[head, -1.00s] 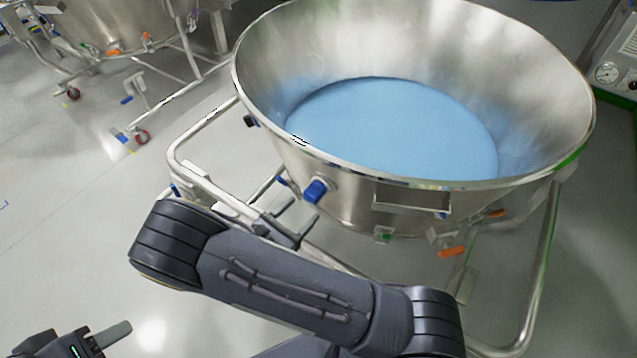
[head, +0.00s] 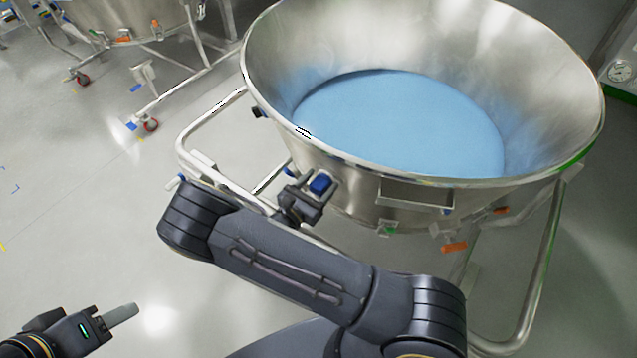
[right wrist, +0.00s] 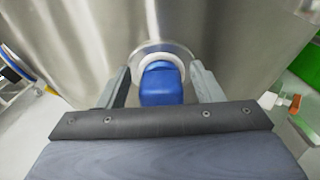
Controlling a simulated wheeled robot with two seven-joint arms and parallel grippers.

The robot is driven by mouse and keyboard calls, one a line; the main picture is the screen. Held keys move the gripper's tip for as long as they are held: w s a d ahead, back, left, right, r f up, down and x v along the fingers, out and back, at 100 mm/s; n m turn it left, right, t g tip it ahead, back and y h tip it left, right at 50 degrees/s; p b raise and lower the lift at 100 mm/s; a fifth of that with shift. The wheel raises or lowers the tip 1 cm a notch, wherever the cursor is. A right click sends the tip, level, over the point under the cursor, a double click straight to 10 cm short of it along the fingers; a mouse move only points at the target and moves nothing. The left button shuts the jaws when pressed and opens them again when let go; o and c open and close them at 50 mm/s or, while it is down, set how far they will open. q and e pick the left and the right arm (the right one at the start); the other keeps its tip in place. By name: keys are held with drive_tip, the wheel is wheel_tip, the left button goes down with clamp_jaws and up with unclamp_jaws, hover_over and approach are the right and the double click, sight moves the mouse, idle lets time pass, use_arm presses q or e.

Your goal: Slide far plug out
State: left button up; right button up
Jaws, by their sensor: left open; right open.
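A blue plug (head: 320,184) sits on the near side of the steel bowl (head: 400,192). In the right wrist view the blue plug (right wrist: 162,88) projects from a pale round collar (right wrist: 163,52) on the bowl wall. My right gripper (head: 306,192) is open, with one finger on each side of this plug; gaps show on both sides in the wrist view (right wrist: 160,72). My left gripper (head: 108,325) is open and empty over the floor at lower left.
The bowl holds blue material (head: 400,120) and stands on a tubular steel frame (head: 180,150) that rings it below. An orange-tagged fitting (head: 454,247) is under the bowl. Another wheeled vessel (head: 125,12) stands at upper left. The left floor is clear.

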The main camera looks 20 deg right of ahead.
clamp_jaws()
drive_tip(key=shift+s+a, duration=0.15)
drive_tip(key=shift+a, duration=0.2)
drive_tip(key=v, duration=0.2)
drive_tip(key=shift+s+a+b, duration=0.25)
drive_tip(key=shift+a+b, duration=0.05)
unclamp_jaws()
drive_tip(key=b, duration=0.2)
approach(314, 189)
drive_tip(key=shift+w+d, duration=0.1)
drive_tip(key=shift+d, duration=0.1)
drive_tip(key=shift+f, duration=0.1)
idle(0.3)
